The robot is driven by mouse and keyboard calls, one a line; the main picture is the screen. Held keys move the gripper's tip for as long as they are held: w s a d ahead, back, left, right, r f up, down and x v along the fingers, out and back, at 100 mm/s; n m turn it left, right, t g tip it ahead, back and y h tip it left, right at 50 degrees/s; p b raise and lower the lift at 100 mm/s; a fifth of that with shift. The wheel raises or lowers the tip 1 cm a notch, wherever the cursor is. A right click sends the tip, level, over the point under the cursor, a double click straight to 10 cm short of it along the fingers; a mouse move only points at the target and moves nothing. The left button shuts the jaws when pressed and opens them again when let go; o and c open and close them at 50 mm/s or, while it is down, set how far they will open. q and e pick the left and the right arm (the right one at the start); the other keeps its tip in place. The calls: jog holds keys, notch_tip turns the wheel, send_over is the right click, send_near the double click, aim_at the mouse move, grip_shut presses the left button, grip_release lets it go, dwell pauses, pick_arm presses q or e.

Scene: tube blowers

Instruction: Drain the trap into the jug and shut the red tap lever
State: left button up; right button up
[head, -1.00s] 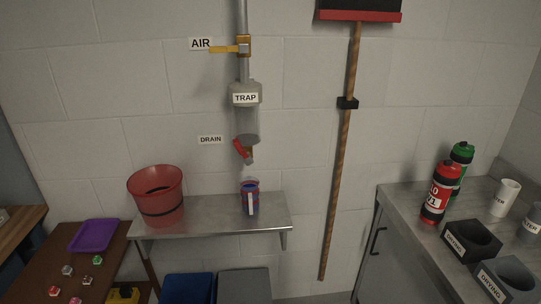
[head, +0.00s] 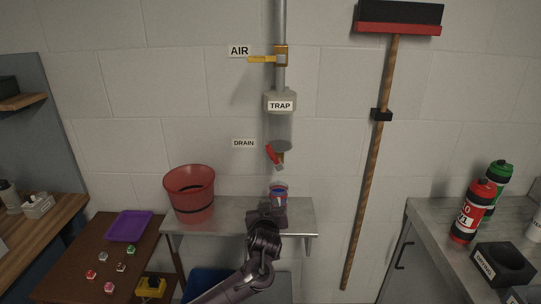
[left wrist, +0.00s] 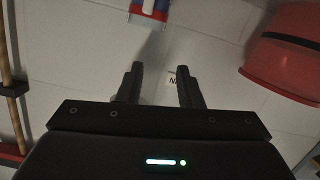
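The grey trap (head: 280,103) hangs on the wall pipe, with a clear section below its label. The red tap lever (head: 273,155) is at its lower end beside the DRAIN label and slants downward. The blue and red jug (head: 278,193) stands on the metal shelf under the outlet; its lower part is hidden by my left gripper (head: 267,212). In the left wrist view, the left gripper's fingers (left wrist: 159,85) are apart with nothing between them. The jug's edge (left wrist: 149,12) shows beyond them at the top. My right gripper is not in view.
A red bucket (head: 189,193) stands on the shelf (head: 230,222) left of the jug. The yellow AIR lever (head: 262,59) is above the trap. A broom (head: 372,160) hangs to the right. A bench with bottles (head: 466,212) stands at far right.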

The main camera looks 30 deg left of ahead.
aim_at(270, 154)
pick_arm(q)
notch_tip(270, 154, up, 15)
jog(key=n+t+y, duration=0.1)
jog(key=n+t, duration=0.1)
jog(key=n, duration=0.1)
jog(key=p+x, duration=0.1)
jog(key=x, duration=0.1)
jog(key=p+x, duration=0.1)
jog(key=x, duration=0.2)
jog(key=shift+w+a+f+p, duration=0.15)
jog(key=shift+w+f+p, duration=0.1)
jog(key=shift+w+p, duration=0.15)
jog(key=shift+x, duration=0.8)
jog(key=shift+f, duration=0.2)
grip_shut()
